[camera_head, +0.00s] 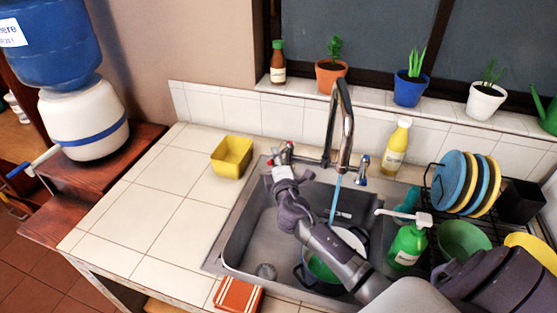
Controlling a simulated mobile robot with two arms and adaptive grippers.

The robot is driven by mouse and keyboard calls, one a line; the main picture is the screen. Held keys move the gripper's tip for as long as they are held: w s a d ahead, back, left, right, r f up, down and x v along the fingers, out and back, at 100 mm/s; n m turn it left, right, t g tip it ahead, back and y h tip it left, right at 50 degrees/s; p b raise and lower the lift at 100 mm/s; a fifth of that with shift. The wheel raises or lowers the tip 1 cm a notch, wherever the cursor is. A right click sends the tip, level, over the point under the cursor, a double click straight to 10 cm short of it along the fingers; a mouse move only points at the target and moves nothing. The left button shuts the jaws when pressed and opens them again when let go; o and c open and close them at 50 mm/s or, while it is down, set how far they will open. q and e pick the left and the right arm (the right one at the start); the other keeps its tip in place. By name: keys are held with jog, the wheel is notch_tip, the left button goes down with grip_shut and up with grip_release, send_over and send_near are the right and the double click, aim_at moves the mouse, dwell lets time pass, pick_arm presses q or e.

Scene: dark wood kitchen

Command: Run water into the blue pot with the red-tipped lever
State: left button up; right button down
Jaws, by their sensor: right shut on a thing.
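The chrome faucet (343,115) stands behind the sink, and a stream of water (335,200) falls from its spout. The red-tipped lever (287,149) is at the left of the faucet's base. My right gripper (279,166) is shut on it and partly hides it. The blue pot (364,245) sits in the sink below the spout; my right arm covers much of it. The stream falls toward the pot, but its water level cannot be seen. Something green (322,270) shows at the pot beside my arm. My left gripper is not in view.
A blue-tipped lever (364,162) is right of the faucet. A yellow container (232,156) stands on the counter left of the sink (236,232). A green soap bottle (408,245) and a dish rack (436,187) are at the right. The left counter is mostly clear.

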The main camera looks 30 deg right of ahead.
jog(key=c, duration=1.1)
grip_release()
jog(key=shift+s, duration=0.1)
jog(key=v, duration=0.7)
jog(key=shift+s+a, duration=0.1)
jog(key=shift+s, duration=0.1)
